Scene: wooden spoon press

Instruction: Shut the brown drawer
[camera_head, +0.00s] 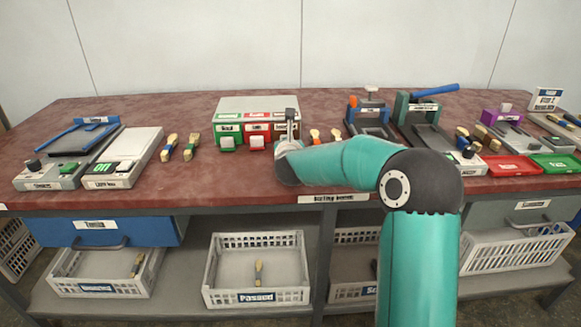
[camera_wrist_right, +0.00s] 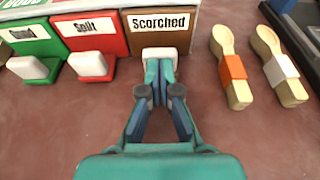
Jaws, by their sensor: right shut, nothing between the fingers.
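The brown drawer (camera_wrist_right: 160,28), labelled "Scorched", is at the right end of the small drawer unit (camera_head: 259,104) on the bench. In the right wrist view its front looks roughly level with the fronts beside it; I cannot tell whether a small gap is left. Its pale handle (camera_wrist_right: 159,52) sticks out low on the front. My right gripper (camera_wrist_right: 159,68) is shut and empty, with its fingertips right at the handle, touching or nearly so. In the head view my right arm hides most of the brown drawer and the fingertips. My left gripper is out of view.
A red drawer (camera_wrist_right: 88,33) and a green drawer (camera_wrist_right: 30,37) sit left of the brown one. Spoons with an orange band (camera_wrist_right: 233,68) and a white band (camera_wrist_right: 280,68) lie to the right. The bench top (camera_wrist_right: 65,125) in front is clear.

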